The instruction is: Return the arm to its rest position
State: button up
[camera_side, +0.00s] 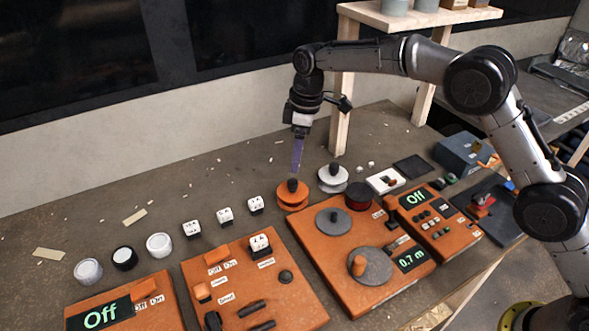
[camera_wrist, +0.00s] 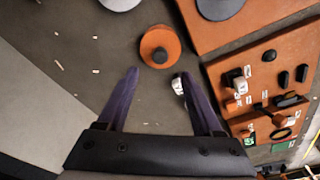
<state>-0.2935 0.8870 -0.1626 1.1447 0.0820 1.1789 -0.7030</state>
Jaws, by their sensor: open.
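My gripper (camera_side: 297,152) points down above the table, with its purple fingers just behind and above an orange spool (camera_side: 293,194). In the wrist view my gripper (camera_wrist: 160,92) shows its two purple fingers spread wide with nothing held between them. The orange spool (camera_wrist: 160,46) lies beyond the fingertips there, apart from them. A small white block (camera_wrist: 178,85) shows near the right finger in the wrist view, on the table below.
Orange panels with knobs and switches (camera_side: 255,290) fill the front of the table. A white spool (camera_side: 333,178) and a dark red spool (camera_side: 358,195) stand nearby. A wooden shelf (camera_side: 345,90) rises at the back right. The table left of my gripper is mostly clear.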

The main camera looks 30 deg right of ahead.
jog(key=s+d+r+t, duration=0.1)
jog(key=s+d+r, duration=0.15)
jog(key=r, duration=0.65)
jog(key=s+d+r+t, duration=0.1)
jog(key=d+r, duration=0.2)
jog(key=r, duration=0.6)
jog(key=s+d+r+m+t, duration=0.1)
jog(key=s+d+r+m, duration=0.1)
jog(key=s+d+r, duration=0.35)
jog(key=s+d+r+m+t, duration=0.1)
jog(key=s+d+r, duration=0.15)
jog(key=s, duration=0.65)
jog(key=s+d+f+m+t, duration=0.1)
jog(key=s+d+f+m, duration=0.1)
jog(key=s, duration=0.6)
jog(key=s+d+f+m, duration=0.2)
jog(key=s, duration=0.5)
jog(key=s+d+f+m+h, duration=0.1)
jog(key=s+f+m, duration=0.3)
jog(key=s+f, duration=0.3)
notch_tip(320, 180, down, 4)
jog(key=shift+d+r, duration=0.1)
jog(key=shift+d, duration=0.05)
